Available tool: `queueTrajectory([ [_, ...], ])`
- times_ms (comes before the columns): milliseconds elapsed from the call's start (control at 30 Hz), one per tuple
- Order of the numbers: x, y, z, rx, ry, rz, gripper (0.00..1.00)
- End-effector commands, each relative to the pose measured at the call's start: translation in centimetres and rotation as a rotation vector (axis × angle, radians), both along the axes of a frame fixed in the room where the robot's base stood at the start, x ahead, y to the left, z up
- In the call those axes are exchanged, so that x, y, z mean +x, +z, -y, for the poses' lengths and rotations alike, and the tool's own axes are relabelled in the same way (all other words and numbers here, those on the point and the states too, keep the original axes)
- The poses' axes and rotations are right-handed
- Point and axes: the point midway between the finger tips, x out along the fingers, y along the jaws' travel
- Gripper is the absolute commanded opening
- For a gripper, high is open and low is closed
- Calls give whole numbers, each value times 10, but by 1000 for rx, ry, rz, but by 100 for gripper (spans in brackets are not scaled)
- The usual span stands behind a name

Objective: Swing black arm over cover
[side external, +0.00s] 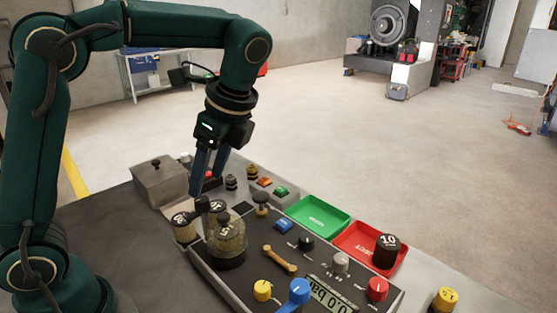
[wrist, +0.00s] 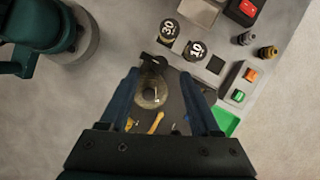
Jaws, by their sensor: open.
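A clear, rounded cover (side external: 226,238) stands on a dark round base on the panel. It also shows between my fingers in the wrist view (wrist: 152,92). A short black arm (side external: 203,204) with a blocky end is at the cover's upper left. In the wrist view the black arm (wrist: 149,59) lies at the cover's top edge. I cannot tell whether it touches the cover. My gripper (side external: 207,178) has blue fingers pointing down and is open and empty above and behind the cover. The wrist view shows the gripper (wrist: 160,76) with its fingers wide apart.
Weights marked 30 (wrist: 170,28) and 10 (wrist: 196,50) stand near the black arm. A lidded grey box (side external: 160,182) is behind. A yellow bone-shaped handle (side external: 279,260), several knobs, a green tray (side external: 318,216) and a red tray (side external: 355,243) holding a black weight (side external: 386,251) lie right.

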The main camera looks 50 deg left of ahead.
Motion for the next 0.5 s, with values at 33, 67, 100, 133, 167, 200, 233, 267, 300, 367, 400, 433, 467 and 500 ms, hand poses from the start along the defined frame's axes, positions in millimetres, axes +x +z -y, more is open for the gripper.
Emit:
queueTrajectory([
  [33,-1,-3,-1,0,1,-5,64],
  [67,-1,-5,-1,0,-1,-4,64],
  [100,-2,-8,-3,1,0,-4,64],
  [133,-2,-10,-4,0,2,-4,64],
  [167,-3,-13,-5,1,2,-4,64],
  [200,-3,-17,-6,0,2,-3,64],
  [233,-4,-20,-8,0,2,-3,64],
  [267,-5,-23,-9,-1,2,-3,64],
  [300,-5,-27,-10,-1,3,-4,64],
  [367,-6,-33,-12,0,2,-3,64],
  [400,-6,-36,-14,-1,2,-2,64],
  [433,-7,-38,-15,-1,2,-2,64],
  [467,-7,-40,-15,-1,2,-1,64],
  [500,-7,-42,-16,-1,2,-1,64],
])
